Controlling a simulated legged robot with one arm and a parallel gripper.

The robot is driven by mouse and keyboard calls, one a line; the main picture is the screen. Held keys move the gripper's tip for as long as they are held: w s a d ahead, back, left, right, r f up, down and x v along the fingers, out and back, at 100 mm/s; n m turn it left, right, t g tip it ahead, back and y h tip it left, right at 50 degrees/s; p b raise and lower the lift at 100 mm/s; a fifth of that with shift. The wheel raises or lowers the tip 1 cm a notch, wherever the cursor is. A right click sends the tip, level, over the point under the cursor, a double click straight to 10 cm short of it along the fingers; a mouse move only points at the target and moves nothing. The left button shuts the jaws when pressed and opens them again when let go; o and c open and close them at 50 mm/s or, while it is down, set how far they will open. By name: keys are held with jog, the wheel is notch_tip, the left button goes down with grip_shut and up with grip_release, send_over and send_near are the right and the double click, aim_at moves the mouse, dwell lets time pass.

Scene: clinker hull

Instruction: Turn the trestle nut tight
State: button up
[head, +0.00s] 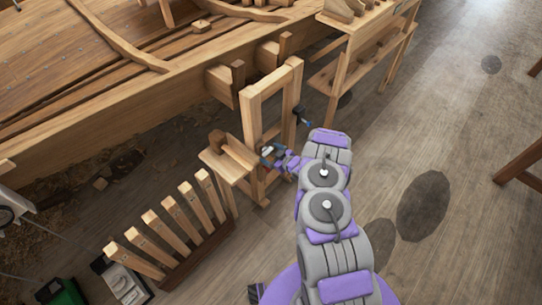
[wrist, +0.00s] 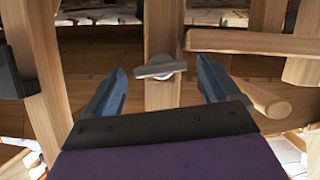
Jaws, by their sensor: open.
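The trestle nut (wrist: 162,68) shows in the wrist view as a grey metal bar-shaped nut on a round washer, on the front of an upright wooden post. Its bar is close to level, tilted slightly. My gripper (wrist: 160,82) is open, its two blue fingers on either side of the post and nut with clear gaps, not touching the nut. In the head view my gripper (head: 270,155) is at the wooden trestle (head: 251,115) beside the hull, and the nut is too small there to make out surely.
A small wooden shelf (head: 225,168) juts left of the trestle. A rack of upright wooden slats (head: 165,235) stands front left. The hull (head: 120,105) fills the back left, a wooden bench (head: 350,75) the back right. A round wooden peg (wrist: 268,102) sits right of my fingers. The floor at right is mostly clear.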

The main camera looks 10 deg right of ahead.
jog(key=shift+w+a, duration=0.15)
jog(key=c, duration=1.1)
